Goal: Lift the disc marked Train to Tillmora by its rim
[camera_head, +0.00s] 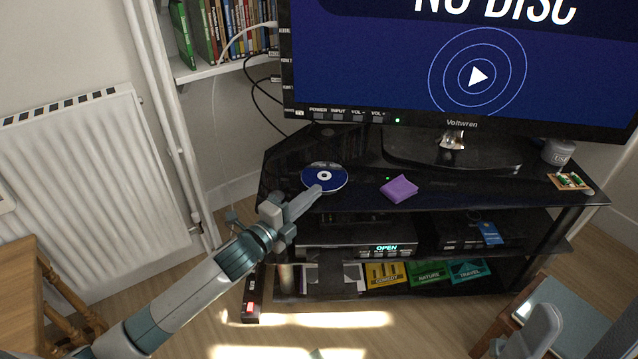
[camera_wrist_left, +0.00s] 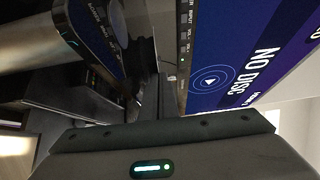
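The disc (camera_head: 324,177), dark blue with a pale hub, lies flat near the left front edge of the black TV stand (camera_head: 445,190). Its lettering is too small to read. My left gripper (camera_head: 309,197) reaches in from the lower left; its light grey finger end overlaps the disc's near rim in the head view. Whether it touches the disc, and the gap between its fingers, cannot be made out. The left wrist view shows no clear grip on a disc. A grey part at the lower right (camera_head: 540,330) looks like my right gripper, cut off by the frame.
The television (camera_head: 460,65) reads "NO DISC". Below, a player (camera_head: 355,248) reads "OPEN", its tray (camera_head: 335,280) out. A radiator (camera_head: 95,170) stands left, a small blue-topped stool (camera_head: 565,310) lower right.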

